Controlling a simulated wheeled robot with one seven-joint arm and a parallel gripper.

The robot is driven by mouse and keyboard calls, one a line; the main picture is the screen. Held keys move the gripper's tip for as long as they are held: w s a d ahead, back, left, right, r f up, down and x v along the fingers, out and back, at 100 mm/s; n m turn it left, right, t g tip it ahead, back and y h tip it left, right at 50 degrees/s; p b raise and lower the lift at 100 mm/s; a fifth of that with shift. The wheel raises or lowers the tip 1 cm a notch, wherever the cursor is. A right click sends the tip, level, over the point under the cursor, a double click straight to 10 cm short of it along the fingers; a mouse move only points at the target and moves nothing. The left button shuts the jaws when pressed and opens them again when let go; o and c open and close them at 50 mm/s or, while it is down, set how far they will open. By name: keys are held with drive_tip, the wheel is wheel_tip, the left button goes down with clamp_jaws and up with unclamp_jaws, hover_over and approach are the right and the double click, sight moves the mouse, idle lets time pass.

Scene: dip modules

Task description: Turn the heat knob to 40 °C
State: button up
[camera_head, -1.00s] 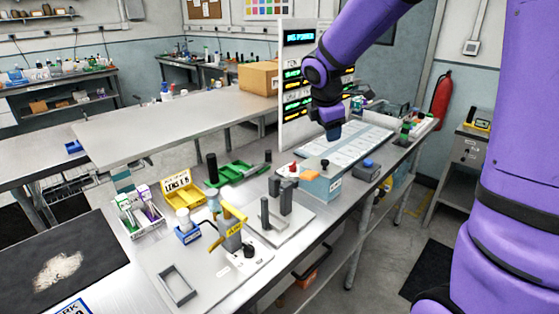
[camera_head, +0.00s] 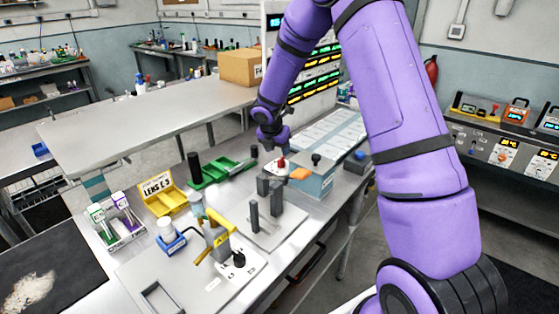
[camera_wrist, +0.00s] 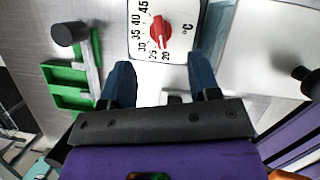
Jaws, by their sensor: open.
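The knob lies ahead of the fingertips and looks untouched. In the head view my gripper (camera_head: 270,139) hangs above the bench, over a small red piece (camera_head: 281,163) that may be this knob.
A green tray (camera_wrist: 62,98) and a black cylinder (camera_wrist: 68,33) are on the left of the dial. A pale blue box (camera_head: 314,183) with a black knob (camera_head: 316,159) stands on the right. Grey upright blocks (camera_head: 270,182) stand nearer me. Other dial units (camera_head: 501,154) stand far right.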

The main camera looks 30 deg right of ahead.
sight(280, 159)
drive_tip(key=x, duration=0.7)
drive_tip(key=shift+f, duration=0.1)
drive_tip(key=c, duration=0.9)
